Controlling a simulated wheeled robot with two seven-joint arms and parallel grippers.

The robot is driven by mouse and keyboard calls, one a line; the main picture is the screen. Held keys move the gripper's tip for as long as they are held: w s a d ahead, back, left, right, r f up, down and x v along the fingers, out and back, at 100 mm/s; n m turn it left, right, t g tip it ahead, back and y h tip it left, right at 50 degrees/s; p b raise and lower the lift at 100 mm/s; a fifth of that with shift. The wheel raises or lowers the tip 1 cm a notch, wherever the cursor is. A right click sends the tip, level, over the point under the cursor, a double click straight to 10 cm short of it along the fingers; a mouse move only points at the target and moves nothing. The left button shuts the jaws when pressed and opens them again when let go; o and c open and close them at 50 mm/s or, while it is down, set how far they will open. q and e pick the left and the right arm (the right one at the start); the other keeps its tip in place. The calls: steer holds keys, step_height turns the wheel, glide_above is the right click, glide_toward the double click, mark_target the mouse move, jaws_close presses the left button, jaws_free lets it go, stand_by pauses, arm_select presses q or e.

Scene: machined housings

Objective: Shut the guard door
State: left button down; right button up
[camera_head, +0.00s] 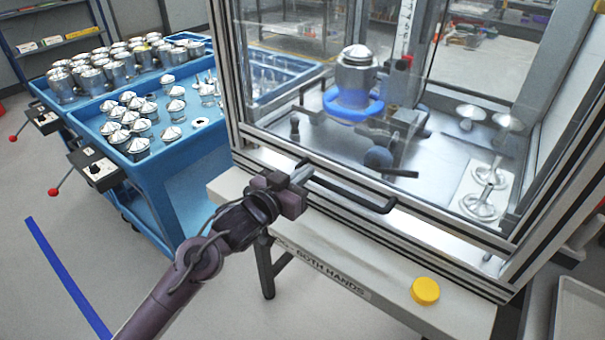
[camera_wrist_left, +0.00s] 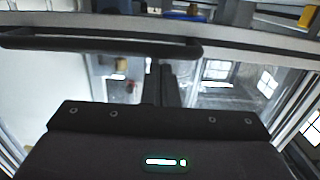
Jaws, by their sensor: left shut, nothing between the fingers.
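The guard door (camera_head: 262,160) is a clear panel with a metal frame at the front of the machine. I cannot tell whether it is fully shut. Its black bar handle (camera_head: 350,194) runs along the lower front rail. My left gripper (camera_head: 303,174) is shut and empty, with its tips at the left end of the handle; whether they touch it is unclear. My right gripper is not in view.
Inside the machine a metal housing (camera_head: 356,75) sits on a blue ring (camera_head: 352,105). A yellow button (camera_head: 425,291) is on the front ledge (camera_head: 385,300). A blue cart (camera_head: 160,185) with several metal parts stands at the left. The floor at lower left is clear.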

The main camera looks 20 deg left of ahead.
arm_select(q)
steer(key=shift+f, duration=0.1)
step_height(320, 180, down, 6)
steer(key=shift+s+r+b, duration=0.1)
steer(key=shift+r+b, duration=0.1)
steer(key=shift+b, duration=0.7)
steer(key=shift+r, duration=0.1)
